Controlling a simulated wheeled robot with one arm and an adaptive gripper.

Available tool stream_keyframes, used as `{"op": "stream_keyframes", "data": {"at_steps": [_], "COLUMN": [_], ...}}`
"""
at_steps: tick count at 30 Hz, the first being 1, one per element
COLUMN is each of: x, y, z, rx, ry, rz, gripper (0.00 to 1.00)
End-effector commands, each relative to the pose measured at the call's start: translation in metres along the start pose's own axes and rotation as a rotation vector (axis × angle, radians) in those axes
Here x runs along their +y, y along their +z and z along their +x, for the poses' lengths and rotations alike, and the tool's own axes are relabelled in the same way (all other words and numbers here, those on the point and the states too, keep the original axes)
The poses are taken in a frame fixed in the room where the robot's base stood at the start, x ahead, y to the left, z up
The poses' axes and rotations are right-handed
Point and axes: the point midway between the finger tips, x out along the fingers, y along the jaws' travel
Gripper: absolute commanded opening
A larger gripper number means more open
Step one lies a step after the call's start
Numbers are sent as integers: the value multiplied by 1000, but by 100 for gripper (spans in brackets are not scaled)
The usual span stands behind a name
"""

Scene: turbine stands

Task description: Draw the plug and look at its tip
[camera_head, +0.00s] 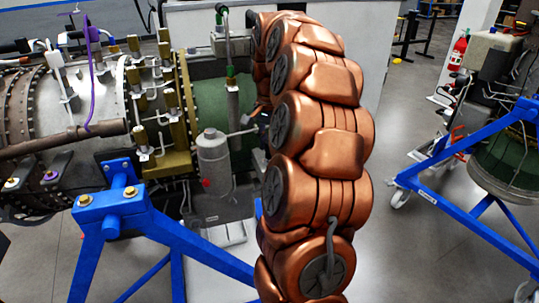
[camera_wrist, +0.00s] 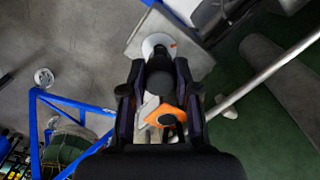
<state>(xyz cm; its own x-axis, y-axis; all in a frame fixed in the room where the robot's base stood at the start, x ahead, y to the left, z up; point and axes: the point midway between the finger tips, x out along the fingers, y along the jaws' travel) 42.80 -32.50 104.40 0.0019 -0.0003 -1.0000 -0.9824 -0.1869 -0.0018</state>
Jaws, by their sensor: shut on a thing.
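In the wrist view my gripper (camera_wrist: 159,88) is shut, with its two dark fingers on either side of a dark round-headed piece, which I take to be the plug (camera_wrist: 158,82). An orange tab (camera_wrist: 160,112) shows between the fingers, nearer the camera. A white disc (camera_wrist: 158,43) with a small orange mark shows just beyond the fingertips. I cannot tell whether the plug touches it, and the plug's tip is hidden. In the head view my copper arm covers most of the gripper; the plug cannot be made out there.
The turbine (camera_head: 100,95) rests on a blue stand (camera_head: 125,205) at left. A grey canister (camera_head: 213,160) hangs beside its green section (camera_head: 210,108), close to my arm. Another blue stand (camera_head: 460,215) and a fire extinguisher (camera_head: 458,52) stand right. Open floor lies between.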

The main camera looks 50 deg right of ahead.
Motion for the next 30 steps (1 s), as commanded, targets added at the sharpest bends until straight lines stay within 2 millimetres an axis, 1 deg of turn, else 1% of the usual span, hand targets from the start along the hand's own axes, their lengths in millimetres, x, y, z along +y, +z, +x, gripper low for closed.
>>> {"op": "stream_keyframes", "data": {"at_steps": [8, 30], "x": [0, 0], "y": [0, 0], "z": [-3, -39], "rx": [0, 1], "ry": [1, 1], "rz": [0, 1], "gripper": [0, 0]}}
